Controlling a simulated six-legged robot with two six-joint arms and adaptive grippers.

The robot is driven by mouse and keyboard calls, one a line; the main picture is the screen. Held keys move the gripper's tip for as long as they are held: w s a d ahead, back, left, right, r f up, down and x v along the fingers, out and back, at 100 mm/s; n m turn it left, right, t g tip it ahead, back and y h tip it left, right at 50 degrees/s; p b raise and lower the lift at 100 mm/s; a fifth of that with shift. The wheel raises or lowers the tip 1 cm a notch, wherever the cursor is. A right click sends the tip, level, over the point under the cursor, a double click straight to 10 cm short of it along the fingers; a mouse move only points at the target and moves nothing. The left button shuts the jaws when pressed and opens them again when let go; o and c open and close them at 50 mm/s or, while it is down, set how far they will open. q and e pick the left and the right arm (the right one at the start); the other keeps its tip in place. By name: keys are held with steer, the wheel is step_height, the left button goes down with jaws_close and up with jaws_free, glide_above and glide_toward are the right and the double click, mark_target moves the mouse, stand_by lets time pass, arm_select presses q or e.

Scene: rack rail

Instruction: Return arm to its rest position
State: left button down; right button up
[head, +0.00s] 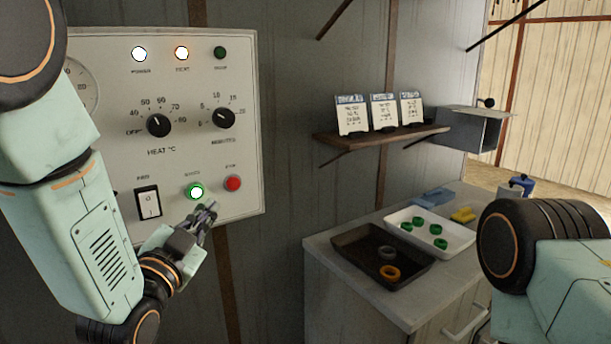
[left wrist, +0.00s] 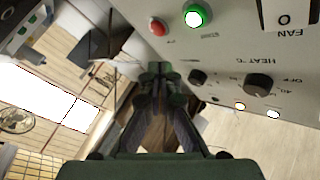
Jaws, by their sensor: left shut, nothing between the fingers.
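My left arm comes in from the left in the head view. Its gripper (head: 205,215) is shut and empty, just below the lit green start button (head: 195,191) on the white control panel (head: 240,120). I cannot tell whether it touches the panel. The left wrist view shows the closed fingers (left wrist: 163,75) with nothing between them, apart from the green button (left wrist: 196,16) and the red button (left wrist: 157,26). My right arm shows at the lower right of the head view; its gripper is out of view.
The panel has a heat knob (head: 158,125), a minutes knob (head: 224,118) and a fan switch (head: 148,202). At right, a cabinet holds a black tray (head: 350,240) and a white tray (head: 462,236) with rings. A shelf (head: 375,140) with cards juts from the wall.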

arm_select(q)
steer(key=shift+s+d+f, duration=0.1)
steer(key=shift+s+d, duration=0.05)
arm_select(e)
steer(key=shift+s+d, duration=0.1)
steer(key=shift+s, duration=0.25)
arm_select(q)
steer(key=s+a+f+n+g+y+b, duration=0.1)
steer(key=s+a+f+n+g, duration=0.2)
steer(key=f, duration=0.7)
steer(key=s+f+n+g+y+b, duration=0.15)
steer(key=s+f+g, duration=0.3)
steer(key=f, duration=0.55)
steer(key=s+a+f+n+g+y+b, duration=0.1)
steer(key=s+a+f+n+g, duration=0.3)
steer(key=f, duration=0.6)
steer(key=s+f+g+b, duration=0.3)
steer(key=s+f, duration=0.7)
steer(key=s, duration=0.4)
steer(key=s+d+f+n+g+b, duration=0.1)
steer(key=s+f+g+b, duration=0.2)
steer(key=s+f, duration=0.7)
steer(key=s+g, duration=0.1)
steer(key=s, duration=0.2)
steer(key=shift+s+g, duration=0.35)
steer(key=shift+s, duration=0.05)
arm_select(e)
step_height(320, 180, down, 10)
steer(key=shift+r, duration=0.15)
